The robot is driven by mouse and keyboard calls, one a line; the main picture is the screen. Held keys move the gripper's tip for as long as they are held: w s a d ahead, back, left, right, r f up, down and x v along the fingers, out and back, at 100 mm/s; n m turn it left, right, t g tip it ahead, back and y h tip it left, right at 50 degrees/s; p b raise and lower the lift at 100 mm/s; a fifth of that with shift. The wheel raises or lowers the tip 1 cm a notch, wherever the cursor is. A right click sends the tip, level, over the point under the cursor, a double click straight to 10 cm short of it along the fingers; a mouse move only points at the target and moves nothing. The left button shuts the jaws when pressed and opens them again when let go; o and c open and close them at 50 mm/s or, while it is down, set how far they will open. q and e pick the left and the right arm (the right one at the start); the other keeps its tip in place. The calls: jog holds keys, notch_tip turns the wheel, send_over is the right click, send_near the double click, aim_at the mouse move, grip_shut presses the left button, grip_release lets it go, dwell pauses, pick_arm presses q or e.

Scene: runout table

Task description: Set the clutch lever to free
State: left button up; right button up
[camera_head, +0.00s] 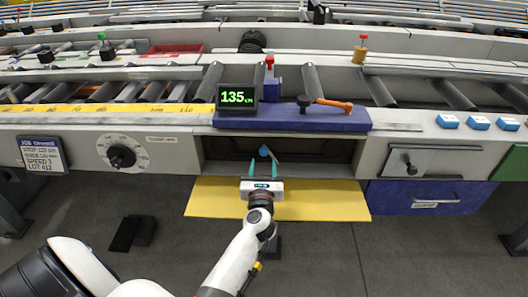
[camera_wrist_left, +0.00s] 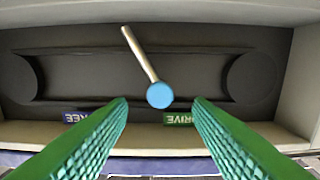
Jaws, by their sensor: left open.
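The clutch lever (camera_wrist_left: 141,56) is a pale rod with a round blue knob (camera_wrist_left: 159,95) in the left wrist view. The rod slants, and its knob is between a blue label ending in "REE" (camera_wrist_left: 82,117) and a green label ending in "RIVE" (camera_wrist_left: 178,118), closer to the green one. In the head view the knob (camera_head: 264,150) shows in the dark recess under the table front. My left gripper (camera_head: 262,165) is open just in front of it. Its green fingers (camera_wrist_left: 160,110) stand on either side of the knob, with gaps on both sides. My right gripper is out of view.
The recess (camera_head: 310,150) has a yellow flap (camera_head: 325,203) lowered below it. Above are a display reading 135 (camera_head: 237,97) and an orange-handled lever (camera_head: 333,104) on a blue block. A dial (camera_head: 121,156) is at left, a blue drawer (camera_head: 425,198) at right.

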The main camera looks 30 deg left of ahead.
aim_at(264, 153)
pick_arm(q)
jog(key=x, duration=0.6)
jog(key=shift+w+a+b, duration=0.2)
jog(key=shift+w+b, duration=0.1)
jog(key=shift+w, duration=0.1)
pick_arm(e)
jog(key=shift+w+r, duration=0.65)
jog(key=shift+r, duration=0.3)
pick_arm(q)
grip_shut()
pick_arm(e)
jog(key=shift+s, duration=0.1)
